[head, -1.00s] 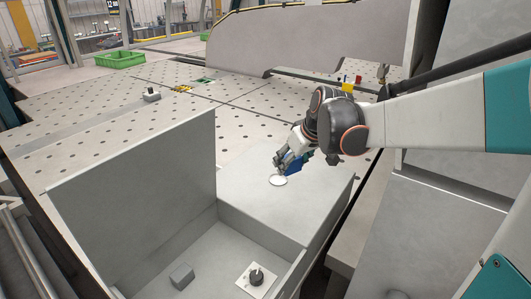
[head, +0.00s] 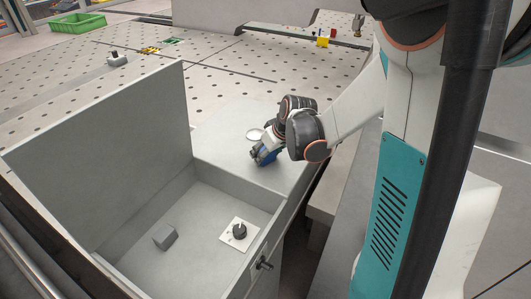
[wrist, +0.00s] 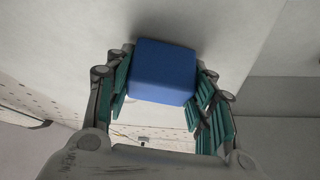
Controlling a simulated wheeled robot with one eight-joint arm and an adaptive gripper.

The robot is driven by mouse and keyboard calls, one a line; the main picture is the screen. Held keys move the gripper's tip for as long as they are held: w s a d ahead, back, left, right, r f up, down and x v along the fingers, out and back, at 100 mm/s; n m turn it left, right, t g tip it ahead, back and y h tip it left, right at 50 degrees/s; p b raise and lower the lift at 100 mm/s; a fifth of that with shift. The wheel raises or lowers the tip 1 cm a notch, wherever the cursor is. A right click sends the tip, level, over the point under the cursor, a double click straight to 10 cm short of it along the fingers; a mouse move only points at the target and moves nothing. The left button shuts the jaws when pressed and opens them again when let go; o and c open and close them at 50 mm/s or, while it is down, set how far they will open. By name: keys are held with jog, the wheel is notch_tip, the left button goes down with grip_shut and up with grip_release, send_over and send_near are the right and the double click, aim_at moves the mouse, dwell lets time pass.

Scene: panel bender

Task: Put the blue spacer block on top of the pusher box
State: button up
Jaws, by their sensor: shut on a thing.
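The blue spacer block (wrist: 165,70) is held between the green-padded fingers of my gripper (wrist: 160,88) in the wrist view. In the head view my gripper (head: 268,150) is low over a flat grey top (head: 225,135), with the blue block (head: 262,158) partly hidden by it. I take this flat top, beside an open compartment, for the pusher box, but cannot be sure. I cannot tell whether the block touches the top.
An upright grey panel (head: 100,160) stands left of the compartment. The compartment holds a small grey block (head: 166,237) and a plate with a black knob (head: 239,232). A perforated table (head: 200,75) lies behind, with a green crate (head: 77,23) far left.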

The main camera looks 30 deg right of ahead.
jog(key=shift+s, duration=0.1)
jog(key=shift+f, duration=0.2)
jog(key=o, duration=1.1)
jog(key=shift+r, duration=0.1)
jog(key=shift+r, duration=0.1)
jog(key=shift+r, duration=0.25)
jog(key=p+v, duration=0.2)
jog(key=v, duration=0.9)
jog(key=shift+s+r, duration=0.2)
jog(key=shift+s, duration=0.15)
